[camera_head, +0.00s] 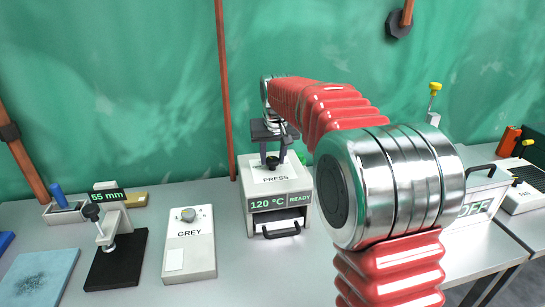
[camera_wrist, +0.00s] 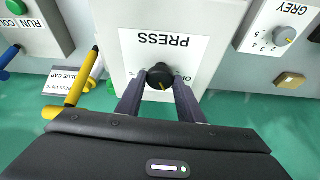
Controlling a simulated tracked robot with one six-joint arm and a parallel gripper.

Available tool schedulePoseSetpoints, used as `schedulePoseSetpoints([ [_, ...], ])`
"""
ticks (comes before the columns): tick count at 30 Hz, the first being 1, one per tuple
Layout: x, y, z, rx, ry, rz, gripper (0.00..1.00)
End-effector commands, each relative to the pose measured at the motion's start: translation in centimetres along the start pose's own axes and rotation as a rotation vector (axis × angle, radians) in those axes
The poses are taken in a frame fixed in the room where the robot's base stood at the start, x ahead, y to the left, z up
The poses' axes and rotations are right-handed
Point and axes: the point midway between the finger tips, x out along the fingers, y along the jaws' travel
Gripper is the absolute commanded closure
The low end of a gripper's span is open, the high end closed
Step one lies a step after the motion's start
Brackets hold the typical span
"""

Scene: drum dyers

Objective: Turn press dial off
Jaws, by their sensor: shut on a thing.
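The press (camera_head: 275,190) is a white box on the bench, marked PRESS, with a display reading 120 °C READY and a drawer handle below. In the wrist view the press (camera_wrist: 150,25) shows upside down. Its black dial (camera_wrist: 159,75), with a yellow pointer mark, sits between the two fingers of my gripper (camera_wrist: 160,82). The fingers are shut on the dial, one on each side. Small lettering beside the dial is partly hidden by a finger. In the head view my gripper (camera_head: 272,155) is above the press top, and the dial is hard to make out.
A box marked GREY (camera_head: 190,243) with a round knob stands left of the press. A 55 mm gauge stand (camera_head: 113,255) is further left. A box reading OFF (camera_head: 475,208) is at right, partly behind my arm. In the wrist view a yellow-and-black lever (camera_wrist: 83,80) stands close by.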

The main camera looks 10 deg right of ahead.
Motion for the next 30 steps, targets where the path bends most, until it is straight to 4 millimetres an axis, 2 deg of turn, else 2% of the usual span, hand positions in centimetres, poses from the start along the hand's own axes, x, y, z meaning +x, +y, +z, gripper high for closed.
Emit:
schedulePoseSetpoints([
  [11,-0.02,0.18,-0.02,-0.132,0.000,-0.056,0.89],
  [30,0.09,0.60,-0.17,-0.568,0.000,-0.237,0.88],
])
